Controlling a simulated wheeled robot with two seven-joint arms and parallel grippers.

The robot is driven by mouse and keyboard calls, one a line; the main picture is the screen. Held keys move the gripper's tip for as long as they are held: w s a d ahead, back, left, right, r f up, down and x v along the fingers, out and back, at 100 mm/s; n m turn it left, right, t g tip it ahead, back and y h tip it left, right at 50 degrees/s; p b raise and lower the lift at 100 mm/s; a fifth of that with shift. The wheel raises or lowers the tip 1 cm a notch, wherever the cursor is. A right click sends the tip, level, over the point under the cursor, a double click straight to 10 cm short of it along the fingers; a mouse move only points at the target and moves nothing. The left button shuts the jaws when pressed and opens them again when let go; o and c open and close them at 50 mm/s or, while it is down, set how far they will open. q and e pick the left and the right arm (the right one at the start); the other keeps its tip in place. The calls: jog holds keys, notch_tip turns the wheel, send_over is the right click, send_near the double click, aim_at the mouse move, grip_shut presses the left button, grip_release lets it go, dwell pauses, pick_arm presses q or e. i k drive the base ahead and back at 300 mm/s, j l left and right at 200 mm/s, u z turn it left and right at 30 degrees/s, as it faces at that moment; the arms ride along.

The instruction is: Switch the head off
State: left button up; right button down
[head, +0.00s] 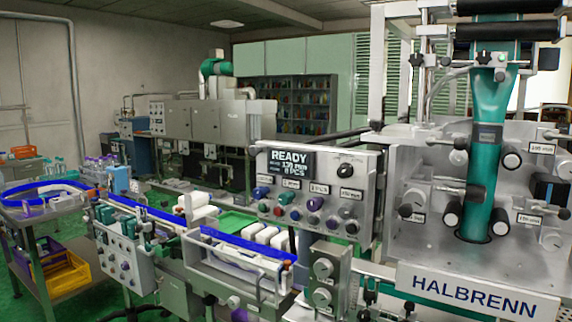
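The sleeve applicator head (410,155) stands at the right, a grey metal frame with a HALBRENN plate (475,292) at its front. A teal film sleeve (480,200) runs down through it between rollers. Left of it is a grey control panel (372,165) with a lit display (286,162) that reads READY. A black rotary knob (345,170) sits right of the display. Neither gripper shows.
A conveyor with blue rails (245,248) carries white items in front of the panel. A small box with round dials (325,270) stands below the panel. At the left are a side control box (125,260), a round feed table (45,190) and a yellow crate (68,275).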

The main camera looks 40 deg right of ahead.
aim_at(346, 170)
jog(key=z, duration=1.55)
